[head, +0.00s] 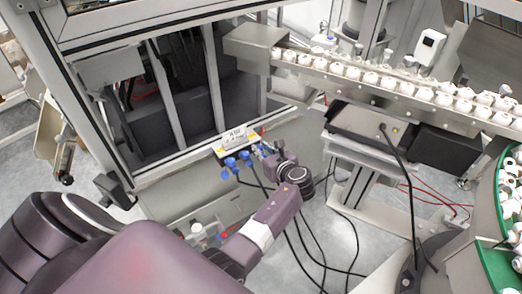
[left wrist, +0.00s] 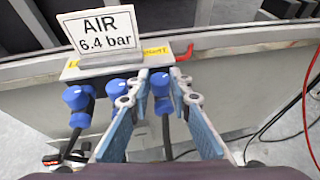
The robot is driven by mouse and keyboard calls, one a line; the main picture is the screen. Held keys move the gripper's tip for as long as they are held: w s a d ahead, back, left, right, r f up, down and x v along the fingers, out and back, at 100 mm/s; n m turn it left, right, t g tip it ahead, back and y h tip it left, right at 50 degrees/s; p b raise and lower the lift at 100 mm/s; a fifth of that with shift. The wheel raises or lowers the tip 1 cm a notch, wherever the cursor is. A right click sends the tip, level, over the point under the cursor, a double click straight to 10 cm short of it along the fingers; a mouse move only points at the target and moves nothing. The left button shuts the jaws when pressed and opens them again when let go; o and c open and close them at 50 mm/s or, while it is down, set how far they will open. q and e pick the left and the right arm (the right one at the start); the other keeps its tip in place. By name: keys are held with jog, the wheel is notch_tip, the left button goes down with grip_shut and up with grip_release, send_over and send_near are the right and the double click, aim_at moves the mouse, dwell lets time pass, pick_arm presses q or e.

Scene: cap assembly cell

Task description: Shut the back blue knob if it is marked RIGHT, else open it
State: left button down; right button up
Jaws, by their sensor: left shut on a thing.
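A row of blue knobs (head: 230,162) sits on a small panel under a white sign (head: 235,134) reading AIR 6.4 bar. In the left wrist view the left knob (left wrist: 75,97), the middle knob (left wrist: 117,87) and the right knob (left wrist: 160,83) show. My left gripper (head: 266,152) is at the right end of the row. Its blue-padded fingers (left wrist: 160,92) are on either side of the right knob, shut on it. Yellow labels (left wrist: 155,50) behind the knobs are partly hidden and too small to read surely. My right gripper is out of view.
A red lever (left wrist: 182,58) stands just right of the held knob. Black hoses (head: 290,225) hang below the panel, and red cables (left wrist: 308,110) run at the right. A conveyor with white caps (head: 400,90) lies at upper right. A metal machine frame rises behind the panel.

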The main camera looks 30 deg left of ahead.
pick_arm(q)
jog(key=shift+w+d+f+n+g+y+b, duration=0.1)
jog(key=shift+n+g+y+b, duration=0.3)
jog(key=shift+n+g, duration=0.2)
jog(key=shift+w+f+n+g+y+b, duration=0.1)
jog(key=shift+n+g+y+b, duration=0.2)
jog(key=shift+n+g+b, duration=0.25)
jog(key=shift+r+n+g+b, duration=0.15)
jog(key=shift+n+g+b, duration=0.85)
jog(key=shift+g, duration=0.15)
jog(key=shift+y, duration=0.3)
jog(key=c, duration=2)
grip_release()
jog(key=shift+c, duration=0.2)
jog(key=v, duration=0.7)
jog(key=shift+d, duration=0.25)
jog(key=shift+r, duration=0.15)
